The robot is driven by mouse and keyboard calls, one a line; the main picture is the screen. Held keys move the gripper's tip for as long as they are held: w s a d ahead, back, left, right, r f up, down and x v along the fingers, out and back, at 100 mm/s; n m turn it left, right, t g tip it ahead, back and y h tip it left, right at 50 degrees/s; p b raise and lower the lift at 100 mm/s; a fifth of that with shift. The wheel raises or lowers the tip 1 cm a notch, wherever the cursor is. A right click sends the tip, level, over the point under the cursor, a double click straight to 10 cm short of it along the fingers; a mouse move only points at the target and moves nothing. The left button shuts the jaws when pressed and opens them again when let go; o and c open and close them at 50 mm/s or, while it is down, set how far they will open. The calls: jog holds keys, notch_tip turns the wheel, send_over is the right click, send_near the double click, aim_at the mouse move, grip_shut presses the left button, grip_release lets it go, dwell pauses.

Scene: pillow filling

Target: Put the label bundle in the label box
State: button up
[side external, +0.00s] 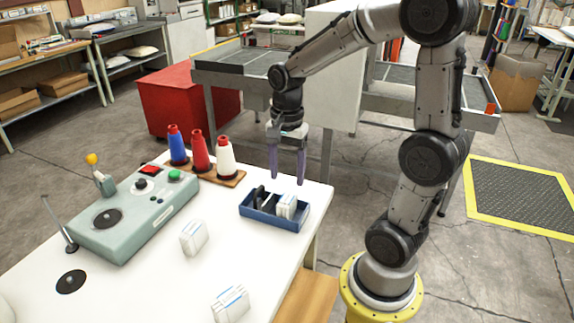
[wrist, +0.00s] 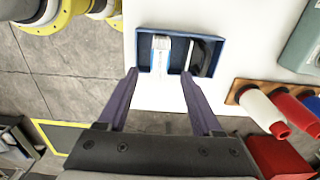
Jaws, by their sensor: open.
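The blue label box (side external: 262,219) sits near the right edge of the white table. A white label bundle (side external: 287,206) stands inside it, beside a black item (side external: 260,196). Two more white label bundles lie on the table outside the box, one near the middle (side external: 193,238) and one at the front (side external: 230,303). My gripper (side external: 287,181) is open and empty, above and behind the box. In the wrist view its fingertips (wrist: 159,72) point at the box (wrist: 143,50), which holds the white bundle (wrist: 160,55) and the black item (wrist: 201,57).
Blue, red and white thread cones (side external: 197,150) stand on a wooden base behind the box. A grey-green machine (side external: 130,214) with knobs takes up the table's left part.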

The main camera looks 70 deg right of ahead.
jog(key=shift+r, duration=0.85)
jog(key=s+a+r+n+t, duration=0.5)
jog(key=s+a+n, duration=0.4)
jog(key=n, duration=0.9)
jog(key=shift+a+t, duration=0.3)
jog(key=shift+a, duration=0.2)
